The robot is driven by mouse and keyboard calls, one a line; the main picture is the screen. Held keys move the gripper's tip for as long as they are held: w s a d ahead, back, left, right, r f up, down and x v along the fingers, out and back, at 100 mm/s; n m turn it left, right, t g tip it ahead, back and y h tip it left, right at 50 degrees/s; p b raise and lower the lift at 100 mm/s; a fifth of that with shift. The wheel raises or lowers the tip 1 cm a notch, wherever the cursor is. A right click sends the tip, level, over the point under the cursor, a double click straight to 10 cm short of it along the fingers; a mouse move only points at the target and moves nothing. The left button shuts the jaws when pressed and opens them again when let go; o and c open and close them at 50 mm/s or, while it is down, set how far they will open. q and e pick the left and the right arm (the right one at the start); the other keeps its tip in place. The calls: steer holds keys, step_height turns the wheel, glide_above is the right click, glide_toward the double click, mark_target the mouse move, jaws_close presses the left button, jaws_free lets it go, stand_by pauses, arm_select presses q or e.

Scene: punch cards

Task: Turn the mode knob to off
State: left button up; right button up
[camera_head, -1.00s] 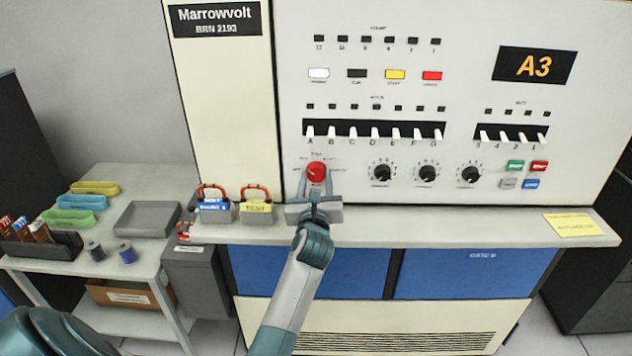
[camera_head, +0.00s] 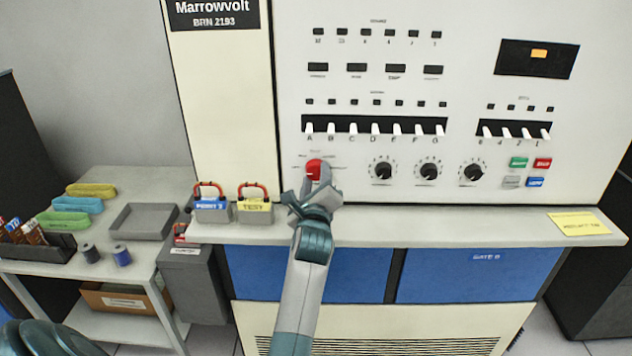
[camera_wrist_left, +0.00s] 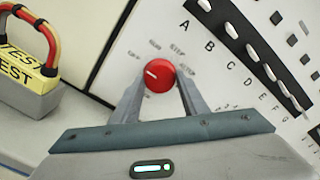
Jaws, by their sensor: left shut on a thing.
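The round red mode knob (camera_head: 314,170) is at the lower left of the cream panel. My left gripper (camera_head: 315,188) is shut on it, with its wrist rolled at a tilt. In the left wrist view the knob (camera_wrist_left: 159,75) sits between the two finger tips of my left gripper (camera_wrist_left: 158,90). A short white mark on the knob points left in that view, toward a small label that seems to read OFF. Other small labels ring the knob, too small to read surely. My right gripper is not in view.
Two padlocked tags, blue (camera_head: 212,205) and yellow (camera_head: 254,206), stand on the ledge left of the gripper. Black dials (camera_head: 383,170) are right of the knob, under white switches (camera_head: 375,128). The display (camera_head: 537,58) shows only a small amber patch. The ledge right of the arm is mostly clear.

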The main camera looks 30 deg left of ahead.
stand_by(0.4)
arm_select(q)
steer(key=o, duration=1)
steer(key=shift+s+d+f+b, duration=0.1)
steer(key=shift+s+d+b, duration=0.2)
steer(key=shift+s, duration=0.15)
steer(key=b+v, duration=0.4)
steer(key=v, duration=0.7)
steer(key=shift+a, duration=0.1)
